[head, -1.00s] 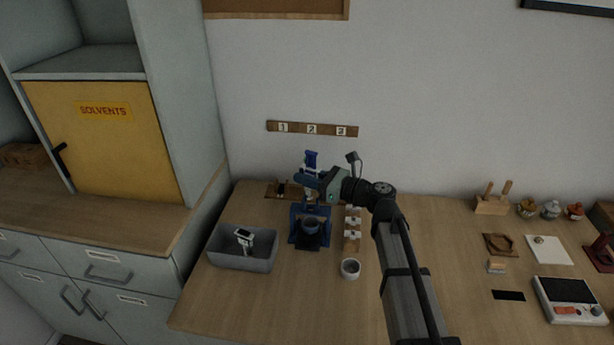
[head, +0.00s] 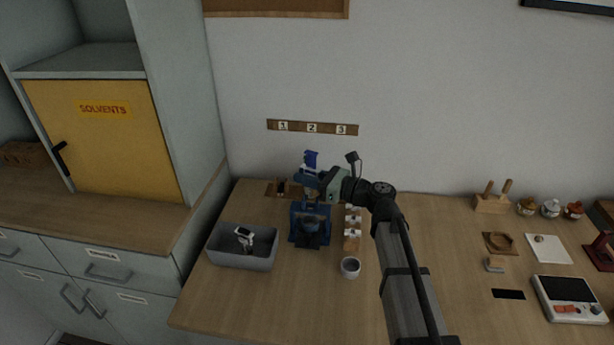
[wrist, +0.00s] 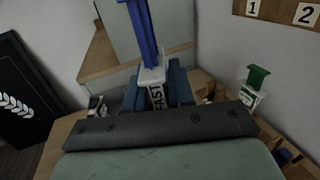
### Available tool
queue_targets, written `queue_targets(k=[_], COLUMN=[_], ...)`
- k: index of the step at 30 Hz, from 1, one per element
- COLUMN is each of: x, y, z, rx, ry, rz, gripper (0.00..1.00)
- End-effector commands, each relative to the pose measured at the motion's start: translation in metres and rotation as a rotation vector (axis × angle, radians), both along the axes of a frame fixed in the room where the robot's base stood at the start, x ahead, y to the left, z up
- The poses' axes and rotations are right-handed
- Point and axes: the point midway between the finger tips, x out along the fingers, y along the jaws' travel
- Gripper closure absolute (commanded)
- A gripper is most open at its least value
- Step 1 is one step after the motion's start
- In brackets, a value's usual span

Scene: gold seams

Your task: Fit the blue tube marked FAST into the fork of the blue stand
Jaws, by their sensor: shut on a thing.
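The blue tube marked FAST (wrist: 143,30) is upright between the fingers of my gripper (wrist: 155,97). Its blue upper part rises above a white collar, and the label FAST shows below. In the head view the tube (head: 311,159) stands up over my gripper (head: 310,180), which is shut on it. The blue stand (head: 297,226) is on the bench below and slightly in front in the picture. The tube's lower end is hidden by the gripper, and I cannot tell whether it touches the fork.
A grey bin (head: 229,261) with a white item stands left of the stand. A white cup (head: 350,268) and a wooden rack (head: 351,243) are to its right. A green-topped tube (wrist: 257,78) stands at right in the wrist view.

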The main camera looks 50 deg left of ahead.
Motion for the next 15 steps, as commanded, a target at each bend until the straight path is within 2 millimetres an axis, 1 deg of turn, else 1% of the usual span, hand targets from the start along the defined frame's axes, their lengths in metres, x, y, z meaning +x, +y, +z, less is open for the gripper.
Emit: queue_targets(k=[15], x=[0.0000], y=[0.0000], z=[-0.0086], rx=[0.000], ry=[0.000], rz=[0.000], gripper=[1.00])
